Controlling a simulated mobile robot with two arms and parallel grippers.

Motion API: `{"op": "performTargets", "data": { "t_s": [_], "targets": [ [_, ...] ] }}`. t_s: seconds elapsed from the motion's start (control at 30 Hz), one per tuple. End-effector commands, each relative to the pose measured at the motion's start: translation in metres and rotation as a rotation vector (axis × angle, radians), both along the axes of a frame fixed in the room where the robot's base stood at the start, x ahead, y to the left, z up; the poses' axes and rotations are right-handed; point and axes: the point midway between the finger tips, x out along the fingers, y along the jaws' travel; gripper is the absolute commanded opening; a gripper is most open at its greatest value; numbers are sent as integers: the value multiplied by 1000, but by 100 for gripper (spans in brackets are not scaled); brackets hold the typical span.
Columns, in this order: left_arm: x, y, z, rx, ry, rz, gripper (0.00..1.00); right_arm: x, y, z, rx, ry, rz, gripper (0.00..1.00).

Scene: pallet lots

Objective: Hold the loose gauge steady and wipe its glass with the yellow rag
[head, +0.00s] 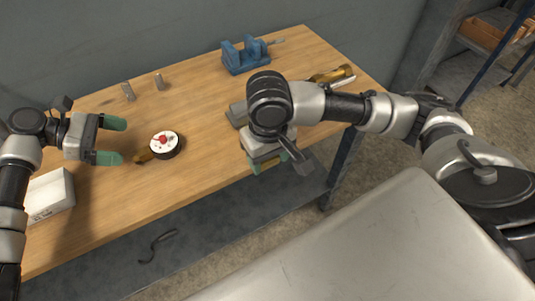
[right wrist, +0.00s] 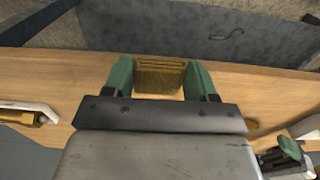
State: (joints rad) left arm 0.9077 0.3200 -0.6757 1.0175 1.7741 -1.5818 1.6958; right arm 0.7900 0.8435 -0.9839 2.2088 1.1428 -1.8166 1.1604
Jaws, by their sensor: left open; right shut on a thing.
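The loose gauge (head: 166,145) lies on the workbench in the head view, its white face with a red mark turned up and its brass stem pointing left. My left gripper (head: 116,140) is open just left of the gauge, fingers pointing toward it and apart from it. My right gripper (head: 268,163) is over the bench's front edge, right of the gauge. The right wrist view shows it shut on the folded yellow rag (right wrist: 160,75), which sits between the green fingers. In the head view the rag is hidden by the gripper. The gauge's face is not visible in the right wrist view.
A blue vise (head: 245,56) stands at the back of the bench (head: 200,108). Two small metal cylinders (head: 128,92) stand at the back left. A white box (head: 50,194) is at the left front. A brass-and-white item (head: 335,75) lies at the right. A dark hook (head: 157,246) lies on the lower shelf.

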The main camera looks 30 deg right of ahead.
Motion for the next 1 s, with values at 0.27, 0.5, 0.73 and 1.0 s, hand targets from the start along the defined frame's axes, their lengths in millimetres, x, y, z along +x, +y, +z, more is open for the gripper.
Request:
{"op": "performTargets", "data": {
  "t_s": [0.27, 0.5, 0.73, 1.0],
  "targets": [
    [-12, -36, -19, -2, 2, -2, 94, 0, 0, -14, 0, -1, -1, 38],
    [-18, -58, -31, -2, 1, -2, 94, 0, 0, -1, 0, 0, 0, 38],
    [-20, -64, -37, 1, -1, 0, 94, 0, 0, 1, 0, 0, 0, 38],
    [-20, -64, -37, -1, -2, -1, 88, 0, 0, 1, 0, 0, 0, 38]
  ]
}}
